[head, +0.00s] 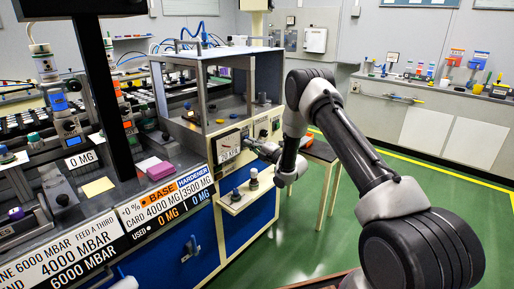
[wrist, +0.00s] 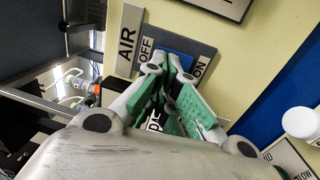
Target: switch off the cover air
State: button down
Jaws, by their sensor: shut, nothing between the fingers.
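In the wrist view, a grey plate marked AIR (wrist: 127,38) is fixed to a cream panel. Beside it is a switch plate with a small OFF label (wrist: 147,48) on the left and an ON label (wrist: 201,65) on the right. Blue shows between the two labels, partly hidden by my fingers. My gripper (wrist: 178,68) is shut and empty, its green-padded fingers pointing at the switch; I cannot tell whether they touch it or which way it is set. In the head view my gripper (head: 252,145) is at the cabinet's front panel and hides the switch.
A gauge reading 20 KPA (head: 228,145) is left of my gripper. A small shelf (head: 238,200) with knobs juts out below it. A clear-sided enclosure (head: 225,85) stands above. A wooden side table (head: 322,152) is behind my arm. Green floor (head: 400,170) is open to the right.

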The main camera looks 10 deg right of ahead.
jog(key=shift+w+a, duration=0.15)
jog(key=shift+w, duration=0.05)
jog(key=shift+w+a+r, duration=0.15)
jog(key=shift+r, duration=0.05)
jog(key=v, duration=1.2)
jog(key=shift+f, duration=0.1)
